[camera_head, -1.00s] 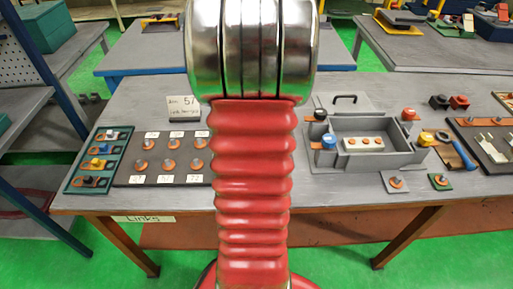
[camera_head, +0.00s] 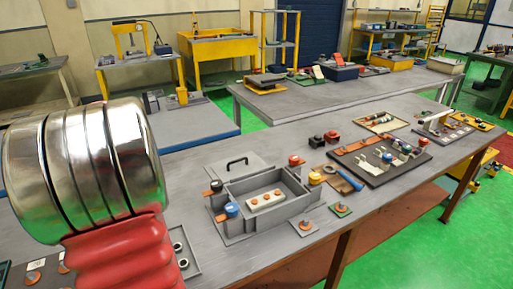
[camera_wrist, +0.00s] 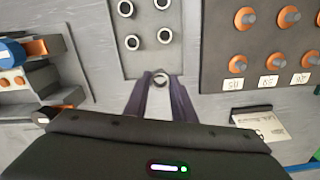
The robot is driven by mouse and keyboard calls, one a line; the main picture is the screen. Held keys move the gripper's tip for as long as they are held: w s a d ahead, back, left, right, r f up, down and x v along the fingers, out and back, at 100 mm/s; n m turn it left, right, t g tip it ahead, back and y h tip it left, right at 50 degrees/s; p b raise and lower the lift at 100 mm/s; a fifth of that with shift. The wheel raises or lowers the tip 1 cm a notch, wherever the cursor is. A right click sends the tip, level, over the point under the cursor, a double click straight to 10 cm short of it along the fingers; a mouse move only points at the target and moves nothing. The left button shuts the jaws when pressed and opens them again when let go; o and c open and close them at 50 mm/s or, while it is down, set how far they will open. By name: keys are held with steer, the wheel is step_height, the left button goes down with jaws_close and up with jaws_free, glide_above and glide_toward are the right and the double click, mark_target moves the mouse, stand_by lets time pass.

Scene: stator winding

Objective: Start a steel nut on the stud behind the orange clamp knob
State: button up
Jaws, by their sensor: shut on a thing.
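In the wrist view my gripper (camera_wrist: 162,88) is shut on a steel nut (camera_wrist: 161,77), seen as a small ring between the fingertips. They are over the near edge of a grey nut tray (camera_wrist: 147,62); I cannot tell if the nut is clear of the surface. In the head view the orange-red clamp knob (camera_head: 294,160) stands at the far right corner of a grey open box (camera_head: 246,214). The stud behind this knob is too small to make out. My gripper is outside the head view.
The blue knob (camera_head: 231,209), black knob (camera_head: 216,186) and yellow knob (camera_head: 314,177) also stand around the box. A handled lid (camera_head: 236,164) lies behind it.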

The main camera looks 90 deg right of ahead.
steer(key=w+a+n, duration=0.4)
steer(key=w+a, duration=0.5)
steer(key=w, duration=0.3)
steer(key=w+a+n, duration=0.4)
steer(key=w+a, duration=0.4)
steer(key=w, duration=0.4)
steer(key=w+a+n, duration=0.3)
steer(key=w+a, duration=0.2)
steer(key=a, duration=0.8)
steer(key=w+a+f+n, duration=0.1)
steer(key=w+a+n, duration=0.3)
steer(key=a, duration=0.9)
steer(key=shift+w, duration=0.55)
steer(key=shift+s, duration=0.1)
